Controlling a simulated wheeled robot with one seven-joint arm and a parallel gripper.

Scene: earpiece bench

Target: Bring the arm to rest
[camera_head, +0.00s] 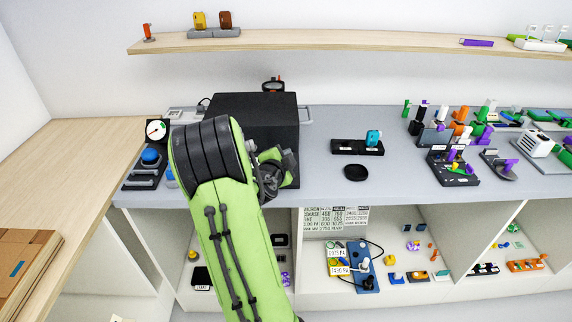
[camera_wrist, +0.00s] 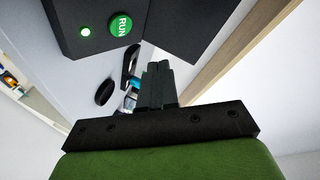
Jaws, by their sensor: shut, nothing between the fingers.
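My green and black arm rises from the bottom of the head view and bends in front of the black box (camera_head: 240,110) on the grey bench. The head view does not clearly show my fingertips. In the wrist view my gripper (camera_wrist: 158,70) has its two dark fingers together, with nothing between them. Beyond the fingers the wrist view shows the black box (camera_wrist: 80,22) with a green RUN button (camera_wrist: 120,25) and a lit green lamp (camera_wrist: 85,31). The fingers appear apart from the box; the exact gap is hard to tell.
A black tray (camera_head: 345,147) with a teal piece (camera_head: 373,138) and a black round dish (camera_head: 356,172) lie right of the box. A dial gauge (camera_head: 156,130) and blue button (camera_head: 150,156) stand left. Fixtures crowd the right.

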